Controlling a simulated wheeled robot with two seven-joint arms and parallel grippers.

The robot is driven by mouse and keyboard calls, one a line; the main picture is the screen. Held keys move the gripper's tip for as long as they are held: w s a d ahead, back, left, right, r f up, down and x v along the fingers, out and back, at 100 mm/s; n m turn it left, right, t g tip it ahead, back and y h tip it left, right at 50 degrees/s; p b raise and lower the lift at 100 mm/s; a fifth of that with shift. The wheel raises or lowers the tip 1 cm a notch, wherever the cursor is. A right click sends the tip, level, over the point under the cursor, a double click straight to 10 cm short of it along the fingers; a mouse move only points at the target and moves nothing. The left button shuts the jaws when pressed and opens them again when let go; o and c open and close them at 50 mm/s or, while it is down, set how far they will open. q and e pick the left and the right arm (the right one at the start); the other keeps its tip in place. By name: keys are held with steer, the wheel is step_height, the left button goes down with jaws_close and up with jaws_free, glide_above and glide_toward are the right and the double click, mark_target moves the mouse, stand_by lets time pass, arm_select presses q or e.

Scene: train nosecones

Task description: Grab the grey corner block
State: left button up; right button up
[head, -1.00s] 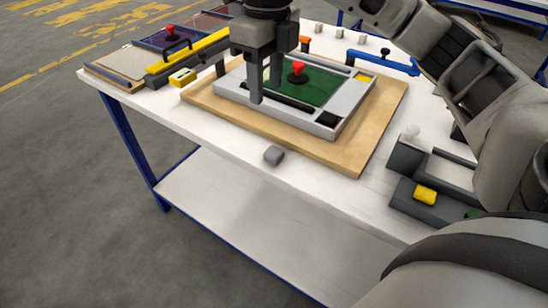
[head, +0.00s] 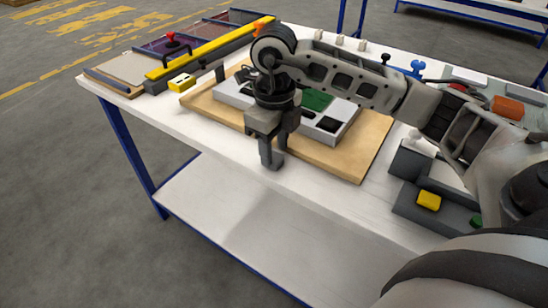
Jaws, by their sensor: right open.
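My right gripper (head: 271,159) points down at the near edge of the white table, in front of the wooden board. Its jaws are open and the fingertips are low, close to the tabletop. The small grey corner block is where the fingertips now are. They cover it, and I cannot clearly tell its grey from theirs or whether they touch it. My left gripper is not in view.
The wooden board (head: 352,160) carries a grey frame with a green panel (head: 318,100), partly behind my right arm. A dark grey fixture with a yellow block (head: 428,200) stands at the right. A yellow bar (head: 215,47) lies at the back left.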

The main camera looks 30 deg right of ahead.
steer(key=shift+f, duration=0.9)
steer(key=c, duration=0.7)
steer(key=shift+c, duration=0.2)
